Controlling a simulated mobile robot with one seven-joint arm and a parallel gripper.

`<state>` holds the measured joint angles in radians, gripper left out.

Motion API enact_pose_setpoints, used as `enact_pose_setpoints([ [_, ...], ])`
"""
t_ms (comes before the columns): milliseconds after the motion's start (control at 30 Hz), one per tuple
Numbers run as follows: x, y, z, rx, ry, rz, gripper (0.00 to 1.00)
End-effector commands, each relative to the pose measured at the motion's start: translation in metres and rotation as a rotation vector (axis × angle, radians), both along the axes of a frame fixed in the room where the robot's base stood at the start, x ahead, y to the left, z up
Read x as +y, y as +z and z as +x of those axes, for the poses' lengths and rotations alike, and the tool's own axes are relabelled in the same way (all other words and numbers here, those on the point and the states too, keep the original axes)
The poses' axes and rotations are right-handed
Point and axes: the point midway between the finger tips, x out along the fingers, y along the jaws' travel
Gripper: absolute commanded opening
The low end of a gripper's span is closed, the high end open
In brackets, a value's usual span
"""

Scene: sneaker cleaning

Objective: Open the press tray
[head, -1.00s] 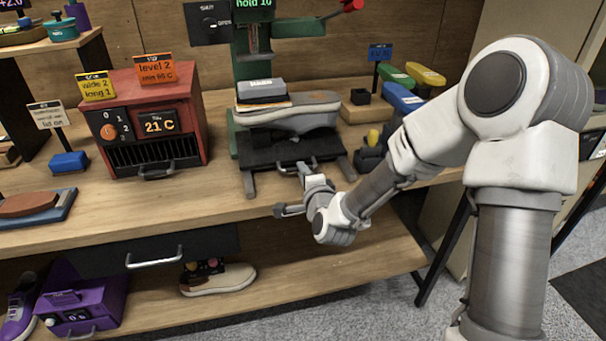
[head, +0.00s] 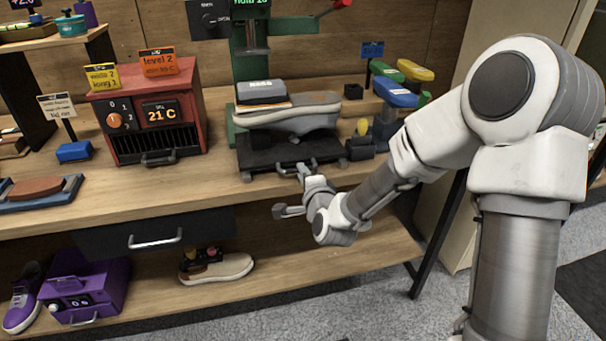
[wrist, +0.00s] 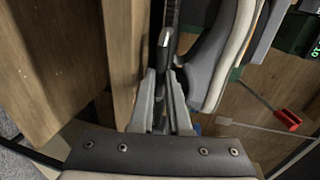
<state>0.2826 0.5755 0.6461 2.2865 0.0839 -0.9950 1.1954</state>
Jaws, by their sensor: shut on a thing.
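The black press tray (head: 262,157) sits low in the green press (head: 242,65) and extends toward me along its rails. In the wrist view, my gripper's fingers (wrist: 162,88) close around a narrow metal bar of the handle (wrist: 164,40). The fingers hide part of the handle.
A red heater box (head: 150,110) stands left of the press. A drawer (head: 120,232) hangs under the bench. Open floor lies in front.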

Motion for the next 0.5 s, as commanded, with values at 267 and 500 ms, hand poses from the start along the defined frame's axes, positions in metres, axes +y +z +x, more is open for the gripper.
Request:
enact_pose_setpoints([
  [267,0.0003,-0.0004,-0.0003,0.001,0.001,0.000,0.00],
  [500,0.0002,-0.0003,-0.0002,0.001,0.001,0.000,0.27],
])
